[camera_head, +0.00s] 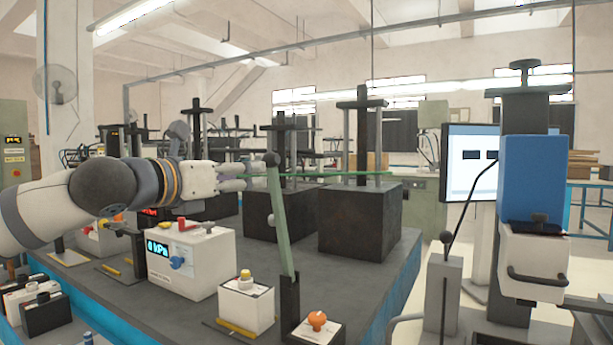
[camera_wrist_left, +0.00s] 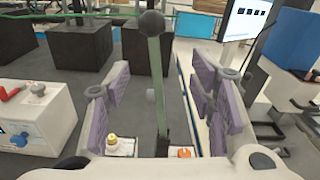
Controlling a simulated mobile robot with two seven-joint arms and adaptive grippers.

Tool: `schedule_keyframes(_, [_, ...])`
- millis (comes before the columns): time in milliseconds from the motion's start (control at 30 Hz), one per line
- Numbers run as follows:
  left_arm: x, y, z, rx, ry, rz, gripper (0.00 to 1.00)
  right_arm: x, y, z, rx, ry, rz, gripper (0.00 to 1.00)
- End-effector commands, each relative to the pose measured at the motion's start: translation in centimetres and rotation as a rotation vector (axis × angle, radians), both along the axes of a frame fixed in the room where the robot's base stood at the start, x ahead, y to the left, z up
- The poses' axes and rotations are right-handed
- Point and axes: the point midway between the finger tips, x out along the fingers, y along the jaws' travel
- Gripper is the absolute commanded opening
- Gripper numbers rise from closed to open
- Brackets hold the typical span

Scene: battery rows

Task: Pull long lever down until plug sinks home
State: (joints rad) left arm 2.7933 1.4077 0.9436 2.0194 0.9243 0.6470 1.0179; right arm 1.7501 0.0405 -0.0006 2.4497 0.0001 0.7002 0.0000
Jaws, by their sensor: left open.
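The long lever (camera_head: 281,220) is a pale green bar with a dark ball knob on top. It stands nearly upright, leaning slightly left, in a dark bracket at the front edge of the grey bench. My left gripper (camera_head: 236,178) is just left of the lever's upper end. In the left wrist view the open purple-padded fingers (camera_wrist_left: 163,90) flank the lever (camera_wrist_left: 155,75), which stands ahead between them. I see no contact. I cannot tell which part is the plug. My right gripper is not in view.
A white kPa meter box (camera_head: 193,262), a white box with a yellow button (camera_head: 246,302) and an orange knob (camera_head: 317,319) stand near the lever. Dark battery blocks (camera_head: 360,222) sit behind. A blue press (camera_head: 534,180) stands at the right.

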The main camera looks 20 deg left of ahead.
Motion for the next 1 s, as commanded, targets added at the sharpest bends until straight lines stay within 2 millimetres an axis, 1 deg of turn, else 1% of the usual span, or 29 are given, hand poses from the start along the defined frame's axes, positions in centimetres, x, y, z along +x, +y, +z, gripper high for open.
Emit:
schedule_keyframes(33, [-0.4, 0.8, 0.9, -0.041, -0.018, 0.008, 0.50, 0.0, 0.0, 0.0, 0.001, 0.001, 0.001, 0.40])
schedule_keyframes(67, [-0.6, 1.0, 1.2, -0.058, -0.025, 0.010, 0.50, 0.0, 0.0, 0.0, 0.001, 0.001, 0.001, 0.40])
schedule_keyframes(167, [-0.1, 1.3, 1.6, -0.079, -0.033, 0.013, 0.50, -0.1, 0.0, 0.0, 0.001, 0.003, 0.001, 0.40])
schedule_keyframes(267, [1.9, 1.0, 1.4, -0.073, -0.029, 0.011, 0.50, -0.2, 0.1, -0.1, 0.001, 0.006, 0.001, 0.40])
schedule_keyframes(300, [3.3, 0.9, 0.9, -0.074, -0.021, 0.013, 0.50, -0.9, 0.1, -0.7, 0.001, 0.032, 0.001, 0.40])
schedule_keyframes(367, [5.1, 0.8, 0.4, -0.073, -0.016, 0.013, 0.50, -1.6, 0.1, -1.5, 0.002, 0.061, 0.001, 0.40])
schedule_keyframes(400, [6.1, 0.7, 0.4, -0.073, -0.016, 0.013, 0.50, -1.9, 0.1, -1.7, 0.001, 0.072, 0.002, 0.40])
schedule_keyframes(500, [8.4, 0.5, 0.6, -0.072, -0.019, 0.013, 0.50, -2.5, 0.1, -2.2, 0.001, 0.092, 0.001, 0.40])
schedule_keyframes(600, [10.0, 0.4, 1.0, -0.072, -0.024, 0.013, 0.50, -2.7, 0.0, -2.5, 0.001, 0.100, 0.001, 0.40])
schedule_keyframes(700, [11.0, 0.3, 1.2, -0.072, -0.029, 0.012, 0.50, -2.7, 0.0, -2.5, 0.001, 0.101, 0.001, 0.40])
schedule_keyframes(767, [11.3, 0.2, 1.4, -0.073, -0.031, 0.012, 0.50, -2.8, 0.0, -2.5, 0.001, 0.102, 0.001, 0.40])
schedule_keyframes(1000, [11.3, 0.2, 1.6, -0.073, -0.033, 0.011, 0.50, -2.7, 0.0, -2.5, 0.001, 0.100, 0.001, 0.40])
